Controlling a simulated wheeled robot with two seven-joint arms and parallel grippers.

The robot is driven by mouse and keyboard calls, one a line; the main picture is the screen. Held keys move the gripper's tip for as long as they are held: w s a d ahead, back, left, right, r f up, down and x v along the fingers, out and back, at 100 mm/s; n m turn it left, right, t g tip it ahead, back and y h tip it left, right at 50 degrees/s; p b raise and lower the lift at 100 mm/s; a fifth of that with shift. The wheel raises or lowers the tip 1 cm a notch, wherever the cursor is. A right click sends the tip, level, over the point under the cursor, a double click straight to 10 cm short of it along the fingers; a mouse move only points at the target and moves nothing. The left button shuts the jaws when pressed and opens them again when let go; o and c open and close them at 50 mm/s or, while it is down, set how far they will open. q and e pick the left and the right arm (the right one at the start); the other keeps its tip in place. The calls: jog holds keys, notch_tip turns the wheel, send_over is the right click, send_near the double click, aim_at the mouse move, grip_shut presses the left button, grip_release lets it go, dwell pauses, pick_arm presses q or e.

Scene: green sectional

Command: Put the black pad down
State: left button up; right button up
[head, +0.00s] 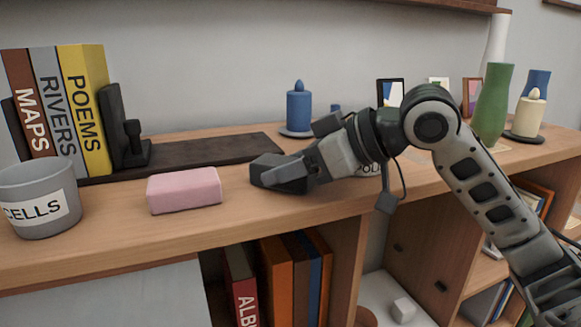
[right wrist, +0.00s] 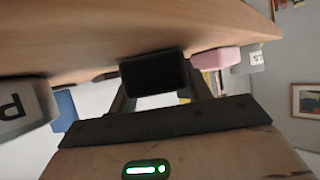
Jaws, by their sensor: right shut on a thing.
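The black pad (head: 278,173) is at the tip of my right gripper (head: 305,168), low over the wooden shelf top, between the pink block and a labelled pot. In the right wrist view the black pad (right wrist: 155,74) sits between the fingers of the right gripper (right wrist: 157,92), which is shut on it. I cannot tell whether the pad touches the shelf top. My left gripper is not in view.
A pink block (head: 185,190) and a grey CELLS pot (head: 40,200) are left of the pad. A dark flat board (head: 200,150) lies behind, beside books (head: 85,110). A blue candle (head: 299,108) stands behind. A labelled pot (head: 366,169) is partly hidden by my arm.

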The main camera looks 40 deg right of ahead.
jog(key=shift+f, duration=0.1)
jog(key=o, duration=1.4)
